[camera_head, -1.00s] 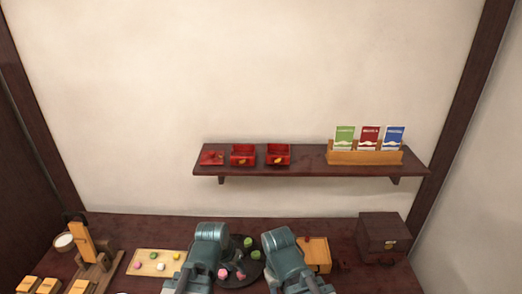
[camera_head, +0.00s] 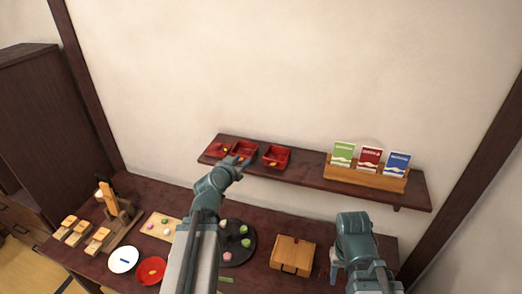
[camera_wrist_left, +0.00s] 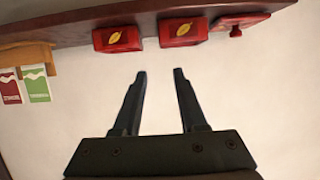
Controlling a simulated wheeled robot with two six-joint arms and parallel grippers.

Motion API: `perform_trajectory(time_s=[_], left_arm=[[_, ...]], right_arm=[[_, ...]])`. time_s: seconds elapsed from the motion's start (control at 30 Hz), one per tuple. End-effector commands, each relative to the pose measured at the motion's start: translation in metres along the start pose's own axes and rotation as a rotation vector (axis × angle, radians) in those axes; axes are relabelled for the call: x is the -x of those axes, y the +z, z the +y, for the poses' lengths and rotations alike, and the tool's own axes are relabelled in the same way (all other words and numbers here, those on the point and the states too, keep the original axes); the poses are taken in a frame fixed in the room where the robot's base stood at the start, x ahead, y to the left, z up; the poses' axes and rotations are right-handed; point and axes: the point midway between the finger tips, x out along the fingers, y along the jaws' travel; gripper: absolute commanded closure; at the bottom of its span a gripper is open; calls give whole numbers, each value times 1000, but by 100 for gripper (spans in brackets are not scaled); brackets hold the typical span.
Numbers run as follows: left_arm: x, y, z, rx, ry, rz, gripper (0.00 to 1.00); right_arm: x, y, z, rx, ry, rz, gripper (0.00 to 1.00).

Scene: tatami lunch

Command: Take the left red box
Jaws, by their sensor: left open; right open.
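The left red box (camera_head: 243,148) is an open box with a yellow mark on its front, on the wall shelf between a flat red piece (camera_head: 216,150) and a second red box (camera_head: 276,156). My left gripper (camera_head: 238,163) is just in front of and below the left box, its lower front partly covered. In the left wrist view, which looks turned over, my left gripper (camera_wrist_left: 160,75) is open and empty, apart from the left box (camera_wrist_left: 183,31) and the second box (camera_wrist_left: 118,39). My right gripper (camera_head: 345,222) is lower right; its fingers are not clearly visible.
A wooden holder (camera_head: 362,179) with several cards stands at the shelf's right. Below, the dark table holds a wooden box (camera_head: 292,254), a round dark tray (camera_head: 240,261), a red plate (camera_head: 151,270) and a white plate (camera_head: 123,259). The wall above the shelf is clear.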

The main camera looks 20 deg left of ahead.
Motion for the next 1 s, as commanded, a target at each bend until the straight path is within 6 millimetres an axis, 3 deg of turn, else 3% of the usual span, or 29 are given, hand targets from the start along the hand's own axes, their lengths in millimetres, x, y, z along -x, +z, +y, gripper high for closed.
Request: perform_trajectory(time_s=[0.27,0.47,0.7,1.0], left_arm=[[-4,-2,-4,1,-9,8,59],[-32,0,-4,-1,-7,8,59],[-77,0,-4,0,-7,7,59],[-87,-1,-4,1,-8,7,59]], right_arm=[[-2,0,0,1,0,0,50],[-12,-1,-1,2,0,0,50],[-28,-2,-3,6,1,0,50],[-31,-2,-3,7,1,0,50]])
